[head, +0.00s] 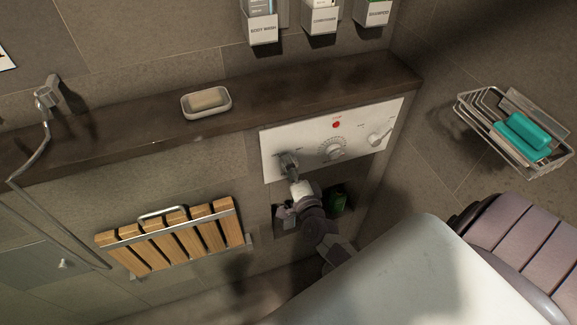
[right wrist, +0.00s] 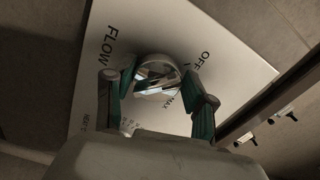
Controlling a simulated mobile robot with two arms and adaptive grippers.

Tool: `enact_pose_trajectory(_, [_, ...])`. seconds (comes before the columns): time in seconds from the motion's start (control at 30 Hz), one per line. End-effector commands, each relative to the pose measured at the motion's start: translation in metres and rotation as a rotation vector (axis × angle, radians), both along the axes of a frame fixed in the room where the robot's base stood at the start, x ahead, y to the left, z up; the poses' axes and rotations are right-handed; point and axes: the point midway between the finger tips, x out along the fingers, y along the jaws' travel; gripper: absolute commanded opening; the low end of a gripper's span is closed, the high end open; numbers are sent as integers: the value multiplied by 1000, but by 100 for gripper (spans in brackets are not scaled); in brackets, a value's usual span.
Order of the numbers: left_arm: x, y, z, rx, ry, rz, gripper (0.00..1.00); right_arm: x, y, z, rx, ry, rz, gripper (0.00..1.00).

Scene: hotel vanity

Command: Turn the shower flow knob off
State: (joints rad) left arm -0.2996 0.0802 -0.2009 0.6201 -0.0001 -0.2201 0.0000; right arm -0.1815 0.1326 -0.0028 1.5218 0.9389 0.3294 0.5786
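The white shower control panel (head: 362,125) is on the tiled wall below the dark ledge. The chrome flow knob (right wrist: 158,76) sits on this panel in the right wrist view, with FLOW, OFF and MAX printed around it. The knob's exact setting is hard to read. My right gripper (right wrist: 160,68) is open, with one finger on each side of the knob. Whether the fingertips touch it cannot be told. In the head view my right gripper (head: 288,162) is at the panel's left end and partly hides the knob. My left gripper is not in view.
A round dial (head: 333,149), red button (head: 336,125) and lever knob (head: 380,137) are also on the panel. A soap dish (head: 190,113) stands on the ledge. A slatted wooden seat (head: 172,241) is at lower left. A wire basket (head: 545,168) with a teal item (head: 526,131) is at right.

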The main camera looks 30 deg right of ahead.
Motion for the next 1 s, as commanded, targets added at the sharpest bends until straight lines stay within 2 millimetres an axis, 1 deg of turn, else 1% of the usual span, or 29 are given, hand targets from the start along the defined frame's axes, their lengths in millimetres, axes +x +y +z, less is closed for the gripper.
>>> enact_pose_trajectory(0.03, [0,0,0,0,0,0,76,1,-3,4,-4,-9,-5,64])
enact_pose_trajectory(0.1, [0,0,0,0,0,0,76,1,-2,4,-4,-7,-3,76])
enact_pose_trajectory(0.37, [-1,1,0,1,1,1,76,0,0,1,1,-2,0,76])
enact_pose_trajectory(0.5, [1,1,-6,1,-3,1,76,-6,2,0,2,1,2,76])
enact_pose_trajectory(0.57, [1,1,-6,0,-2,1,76,-13,4,-1,3,2,3,76])
enact_pose_trajectory(0.67, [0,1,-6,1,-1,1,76,-31,8,-1,2,3,2,76])
enact_pose_trajectory(0.9, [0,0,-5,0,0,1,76,-82,20,1,0,1,1,76])
enact_pose_trajectory(1.0, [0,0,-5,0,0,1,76,-99,24,2,-1,-1,-1,76])
